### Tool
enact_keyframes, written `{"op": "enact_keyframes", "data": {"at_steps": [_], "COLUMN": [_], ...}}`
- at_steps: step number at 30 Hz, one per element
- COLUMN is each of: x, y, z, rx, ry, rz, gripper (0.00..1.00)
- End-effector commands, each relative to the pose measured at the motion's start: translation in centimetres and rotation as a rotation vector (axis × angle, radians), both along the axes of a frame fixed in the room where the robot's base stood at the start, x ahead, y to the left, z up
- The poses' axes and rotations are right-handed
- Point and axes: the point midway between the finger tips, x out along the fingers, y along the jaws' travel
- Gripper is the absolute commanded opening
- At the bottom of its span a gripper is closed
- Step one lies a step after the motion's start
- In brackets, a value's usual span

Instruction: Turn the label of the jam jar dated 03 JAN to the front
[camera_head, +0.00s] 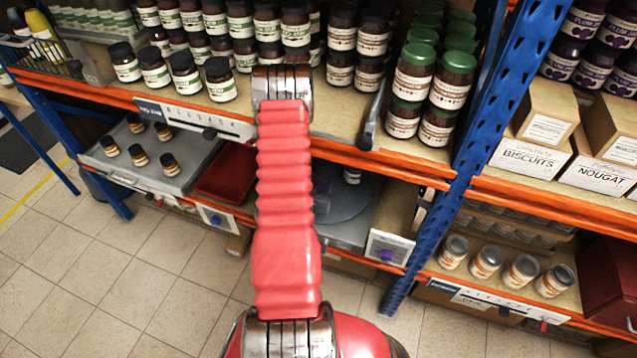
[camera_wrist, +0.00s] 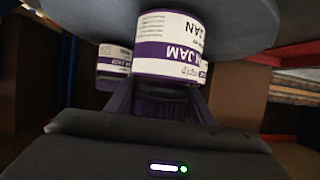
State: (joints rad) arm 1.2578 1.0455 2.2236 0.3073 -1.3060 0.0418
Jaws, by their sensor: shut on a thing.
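In the wrist view, which is upside down, a jam jar (camera_wrist: 168,50) with a white and purple label stands on a round grey plate (camera_wrist: 235,25). Its label faces my wrist camera; "JAM" and "JAN" are readable, but the day number is not clear. My gripper (camera_wrist: 163,98) is shut on this jar at its dark lid end. A second purple-labelled jar (camera_wrist: 112,68) stands behind it to the left, its text too small to read.
A red tray (camera_head: 225,172) lies left of the plate, beside a grey board with several small jars (camera_head: 168,163). A blue post (camera_head: 440,170) stands to the right. The orange upper shelf edge (camera_head: 390,160) runs above, with crowded jars over it.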

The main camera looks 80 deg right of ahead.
Motion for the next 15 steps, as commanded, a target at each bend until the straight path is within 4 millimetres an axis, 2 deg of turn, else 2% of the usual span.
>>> {"op": "enact_keyframes", "data": {"at_steps": [11, 12, 15], "x": [0.0, 0.0, -0.01], "y": [0.01, 0.02, 0.03], "z": [-0.3, -0.32, -0.31], "rx": [0.003, 0.004, 0.003], "ry": [0.0, 0.0, 0.0], "rz": [0.0, 0.0, 0.0], "gripper": [0.0, 0.5, 0.57]}}
